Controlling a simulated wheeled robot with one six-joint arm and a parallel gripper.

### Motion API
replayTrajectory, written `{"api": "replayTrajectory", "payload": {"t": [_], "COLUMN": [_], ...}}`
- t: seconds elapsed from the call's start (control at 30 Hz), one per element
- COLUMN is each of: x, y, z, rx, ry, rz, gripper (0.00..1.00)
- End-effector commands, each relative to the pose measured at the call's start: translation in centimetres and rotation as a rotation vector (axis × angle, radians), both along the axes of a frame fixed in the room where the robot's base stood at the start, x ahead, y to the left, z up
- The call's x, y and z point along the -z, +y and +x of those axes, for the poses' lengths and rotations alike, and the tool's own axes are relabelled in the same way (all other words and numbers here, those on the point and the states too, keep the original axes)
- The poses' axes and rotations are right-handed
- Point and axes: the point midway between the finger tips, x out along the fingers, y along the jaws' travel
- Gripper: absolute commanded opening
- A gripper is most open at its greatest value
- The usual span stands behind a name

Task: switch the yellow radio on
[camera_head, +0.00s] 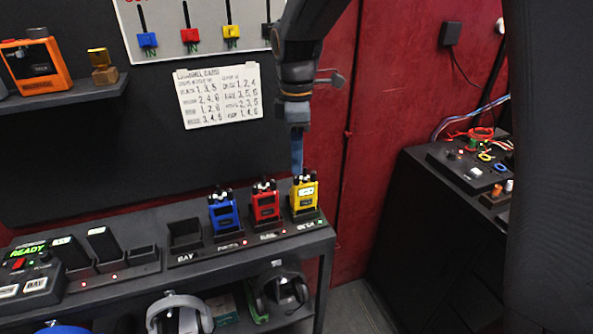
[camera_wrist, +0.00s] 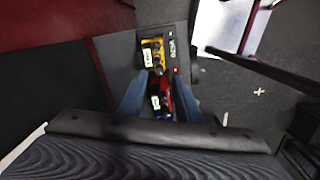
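The yellow radio (camera_head: 304,197) stands upright in the rightmost slot of the charging rack (camera_head: 180,259). A small green light shows in front of it. My gripper (camera_head: 297,168) points down just above the yellow radio's top in the head view; I cannot tell whether it touches. In the wrist view, my blue fingers (camera_wrist: 160,80) are spread apart with nothing clearly held. The yellow radio (camera_wrist: 153,54) lies just beyond the fingertips there, and the red radio (camera_wrist: 160,99) shows between the fingers. The yellow radio's knob state is too small to tell.
The red radio (camera_head: 265,203) and blue radio (camera_head: 223,212) stand to the left of the yellow one, close together. An empty slot (camera_head: 185,236) is further left. A channel card (camera_head: 218,96) is on the wall behind.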

Motion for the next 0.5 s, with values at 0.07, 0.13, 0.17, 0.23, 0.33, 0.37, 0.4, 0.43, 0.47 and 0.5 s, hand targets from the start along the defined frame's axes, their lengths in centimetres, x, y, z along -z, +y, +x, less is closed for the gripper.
{"api": "replayTrajectory", "payload": {"t": [0.07,0.13,0.17,0.23,0.33,0.37,0.4,0.43,0.47,0.5], "x": [-1.1,-2.0,-2.3,-2.8,-3.1,-3.1,-3.2,-3.2,-3.2,-3.2], "y": [0.0,0.0,0.0,0.0,0.0,0.0,0.0,0.0,0.0,0.0], "z": [0.0,0.0,0.0,0.0,-0.1,-0.1,-0.1,-0.1,-0.1,-0.1], "rx": [0.000,0.000,0.000,0.000,0.000,0.000,0.000,0.000,0.000,0.000], "ry": [-0.003,-0.002,-0.002,-0.002,0.001,0.001,0.002,0.002,0.002,0.002], "rz": [0.001,0.001,0.001,0.001,0.000,0.000,0.000,0.000,0.000,0.000], "gripper": [0.31,0.31,0.31,0.31,0.31,0.31,0.31,0.31,0.31,0.31]}}
